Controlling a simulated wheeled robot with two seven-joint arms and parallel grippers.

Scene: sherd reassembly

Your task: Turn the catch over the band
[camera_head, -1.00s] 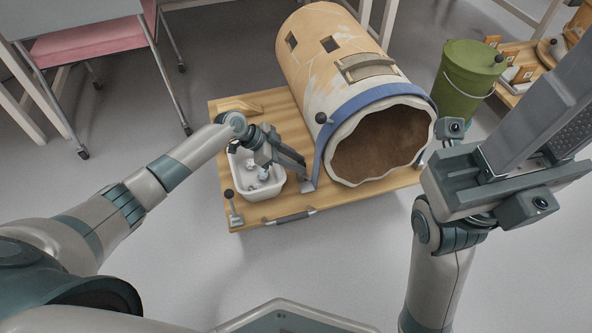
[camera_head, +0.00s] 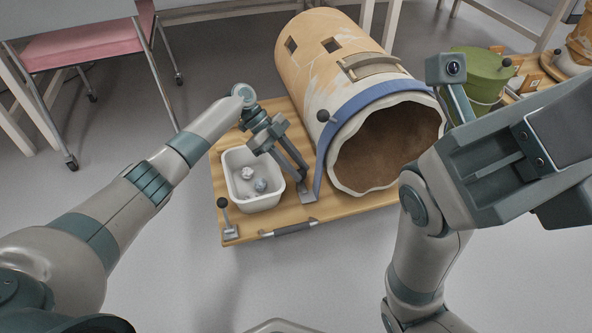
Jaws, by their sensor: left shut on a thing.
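The blue band (camera_head: 352,104) runs over the tan, pale-rimmed cylindrical vessel (camera_head: 312,62), near its open end. Its near end comes down to the wooden board. A small grey metal catch plate (camera_head: 308,196) lies at the foot of the band. My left gripper (camera_head: 302,178) reaches down beside the band, its fingers close together at the catch. The exact grip is hidden by the fingers. A black knob (camera_head: 323,115) shows by the band higher up. My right gripper (camera_head: 510,150) is raised at the right, away from the vessel; its fingers are not clear.
A white tub (camera_head: 254,203) with two crumpled pale lumps stands left of the gripper. A black-knobbed lever (camera_head: 223,204) stands at the board's left corner. A green bucket (camera_head: 478,68) stands behind my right arm.

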